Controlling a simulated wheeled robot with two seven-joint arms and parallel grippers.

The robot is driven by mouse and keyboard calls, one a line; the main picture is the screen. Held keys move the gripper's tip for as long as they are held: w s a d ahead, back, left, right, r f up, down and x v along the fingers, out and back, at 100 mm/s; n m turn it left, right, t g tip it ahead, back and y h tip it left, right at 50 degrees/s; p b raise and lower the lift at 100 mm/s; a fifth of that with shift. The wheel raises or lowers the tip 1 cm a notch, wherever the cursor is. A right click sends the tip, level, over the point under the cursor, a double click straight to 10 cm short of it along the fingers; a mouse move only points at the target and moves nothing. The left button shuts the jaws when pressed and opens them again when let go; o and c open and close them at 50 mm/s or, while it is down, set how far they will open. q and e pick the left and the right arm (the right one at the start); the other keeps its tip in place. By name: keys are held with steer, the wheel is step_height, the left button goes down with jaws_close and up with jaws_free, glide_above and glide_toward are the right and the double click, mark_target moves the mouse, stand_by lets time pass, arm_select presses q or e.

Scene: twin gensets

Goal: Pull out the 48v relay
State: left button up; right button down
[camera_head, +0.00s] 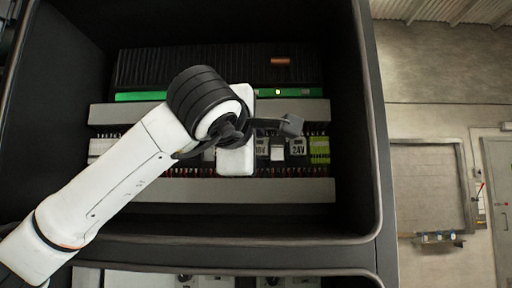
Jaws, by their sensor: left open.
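My left gripper (238,138) is open in front of the row of relays inside the dark cabinet, its fingers spread to either side. A relay with a partly hidden label (262,148) sits just right of the gripper; its label is too small to read surely, and may be 48V. A relay marked 24V (298,147) sits further right in the same row. My gripper and wrist hide the middle of the row, so other relays there cannot be made out. Whether the gripper touches any relay cannot be told. My right gripper is not in view.
Grey wiring ducts (235,190) run above and below the row. A green strip (140,96) and black ribbed block lie above. A yellow-green terminal block (319,149) ends the row. The cabinet's right wall (371,130) bounds the opening. A lower compartment shows beneath.

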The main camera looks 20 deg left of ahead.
arm_select(q)
steer(key=c, duration=1.1)
steer(key=shift+o, duration=0.2)
steer(key=shift+d+f, duration=0.1)
steer(key=shift+s, duration=0.35)
steer(key=shift+s, duration=0.1)
steer(key=shift+s+d+b, duration=0.25)
steer(key=shift+s+b, duration=0.3)
steer(key=shift+s, duration=0.05)
